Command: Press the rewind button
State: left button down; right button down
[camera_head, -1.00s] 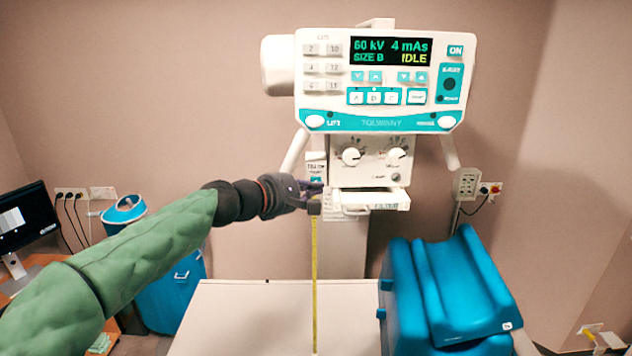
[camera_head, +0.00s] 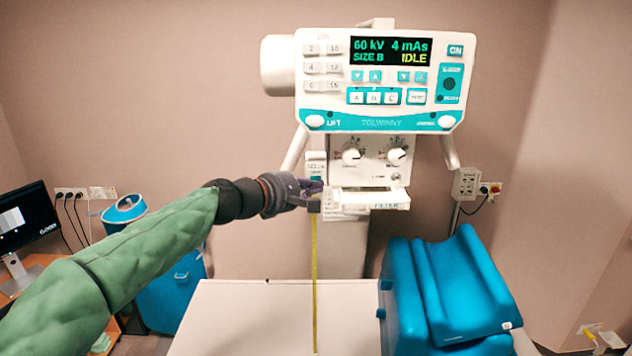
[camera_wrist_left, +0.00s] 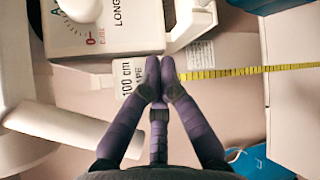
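My right gripper is not in view.
The control unit (camera_head: 350,120) with an "IDLE" display hangs above, with a knob panel (camera_head: 374,172) and white filter tray (camera_head: 372,197) just right of my gripper. Below are a pale table (camera_head: 250,315) and blue cushions (camera_head: 400,290). A blue bin (camera_head: 170,300) stands left.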

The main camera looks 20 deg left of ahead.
pick_arm(q)
jog(key=shift+w, duration=0.15)
dwell(0.5)
jog(key=shift+w+a, duration=0.15)
jog(key=shift+w, duration=0.15)
jog(key=shift+w+a, duration=0.1)
jog(key=shift+w, duration=0.2)
dwell(0.8)
jog(key=shift+s, duration=0.15)
jog(key=shift+s+d, duration=0.25)
jog(key=shift+s, duration=0.4)
jog(key=shift+s+d, duration=0.25)
jog(key=shift+s, duration=0.55)
jog(key=shift+s+d, duration=0.2)
jog(key=shift+s, duration=0.6)
jog(key=shift+s+d, duration=0.25)
jog(key=shift+s, duration=0.55)
